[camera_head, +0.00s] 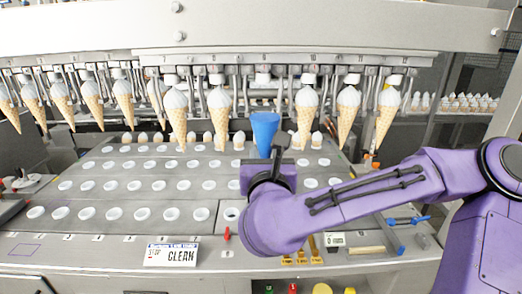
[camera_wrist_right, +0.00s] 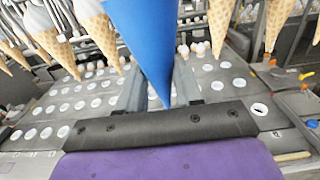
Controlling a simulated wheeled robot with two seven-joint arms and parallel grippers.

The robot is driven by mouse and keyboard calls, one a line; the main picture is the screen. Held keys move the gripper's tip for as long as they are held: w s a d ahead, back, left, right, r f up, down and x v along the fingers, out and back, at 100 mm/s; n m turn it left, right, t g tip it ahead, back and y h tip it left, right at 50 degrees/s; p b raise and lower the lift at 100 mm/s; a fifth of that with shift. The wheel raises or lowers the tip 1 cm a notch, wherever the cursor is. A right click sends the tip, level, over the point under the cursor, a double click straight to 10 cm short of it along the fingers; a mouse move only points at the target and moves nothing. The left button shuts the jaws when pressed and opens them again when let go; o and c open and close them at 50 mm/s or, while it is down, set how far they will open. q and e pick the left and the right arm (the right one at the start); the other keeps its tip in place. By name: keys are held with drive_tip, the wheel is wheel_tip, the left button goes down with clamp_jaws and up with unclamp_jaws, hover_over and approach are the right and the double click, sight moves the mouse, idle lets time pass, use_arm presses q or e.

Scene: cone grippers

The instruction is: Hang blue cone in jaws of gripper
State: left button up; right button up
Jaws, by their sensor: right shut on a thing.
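The blue cone (camera_head: 265,126) is upright, wide end up, in the middle of the head view. My right gripper (camera_head: 277,155) is shut on its lower part. In the right wrist view the blue cone (camera_wrist_right: 152,40) stands between the two fingers of my right gripper (camera_wrist_right: 158,92), its tip pointing down. The overhead jaws (camera_head: 263,84) at the middle station are above the cone's rim. In the picture a small gap shows between them, and no cone hangs there. My left gripper is not in view.
White-topped waffle cones (camera_head: 219,110) hang from the jaws on both sides of the middle station. A grey deck (camera_head: 110,172) with rows of white-rimmed holes lies below. A "CLEAN" sign (camera_head: 171,254) stands at its front edge. Small tools (camera_head: 405,220) lie at the right.

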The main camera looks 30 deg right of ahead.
drive_tip(key=shift+s+d, duration=0.1)
drive_tip(key=shift+s, duration=0.05)
drive_tip(key=shift+f+b, duration=0.2)
drive_tip(key=shift+b, duration=0.25)
drive_tip(key=shift+b+x, duration=0.5)
drive_tip(key=shift+x, duration=2.9)
drive_tip(key=shift+r, duration=0.1)
drive_tip(key=shift+b, duration=0.3)
drive_tip(key=shift+b+x, duration=0.35)
drive_tip(key=shift+x, duration=1.4)
